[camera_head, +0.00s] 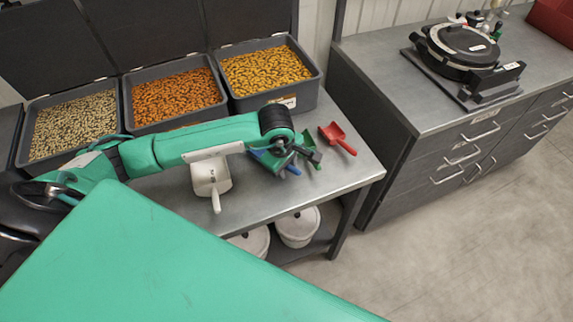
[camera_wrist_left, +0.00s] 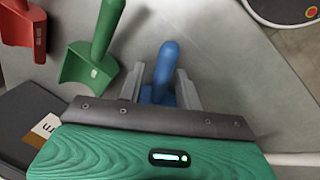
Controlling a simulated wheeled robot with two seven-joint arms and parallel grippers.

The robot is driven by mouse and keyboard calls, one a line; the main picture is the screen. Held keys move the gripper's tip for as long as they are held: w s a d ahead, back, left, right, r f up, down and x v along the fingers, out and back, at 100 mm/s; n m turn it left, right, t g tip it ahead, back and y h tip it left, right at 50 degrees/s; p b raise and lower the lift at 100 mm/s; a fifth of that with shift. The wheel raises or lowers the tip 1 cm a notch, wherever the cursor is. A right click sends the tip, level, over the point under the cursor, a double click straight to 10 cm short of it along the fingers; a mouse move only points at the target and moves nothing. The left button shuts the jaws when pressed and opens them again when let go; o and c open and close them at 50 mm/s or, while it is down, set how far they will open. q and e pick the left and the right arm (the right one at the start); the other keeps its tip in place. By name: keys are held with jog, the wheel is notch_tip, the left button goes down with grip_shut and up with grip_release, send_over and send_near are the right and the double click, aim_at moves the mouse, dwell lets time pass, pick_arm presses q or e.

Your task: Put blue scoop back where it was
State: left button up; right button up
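The blue scoop (camera_head: 271,162) lies on the metal table, partly hidden under my left arm in the head view. Its handle (camera_wrist_left: 167,62) shows in the left wrist view between the two fingers of my left gripper (camera_wrist_left: 160,85). The fingers stand apart, with a gap on the left of the handle and the right finger close to it or touching; which, I cannot tell. The left gripper also shows in the head view (camera_head: 309,152), low over the table. My right gripper is not in view.
A green scoop (camera_wrist_left: 92,58) and a red scoop (camera_head: 334,132) lie beside the blue one. A white scoop (camera_head: 210,176) lies to the left. Bins of seeds (camera_head: 140,122) line the back. White buckets (camera_head: 297,229) stand below. Another counter (camera_head: 400,95) is at right.

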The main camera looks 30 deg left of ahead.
pick_arm(q)
jog(key=shift+r, duration=0.45)
notch_tip(320, 180, up, 11)
jog(key=s+b, duration=0.2)
jog(key=b, duration=0.1)
jog(key=shift+a, duration=0.25)
jog(key=shift+s, duration=0.1)
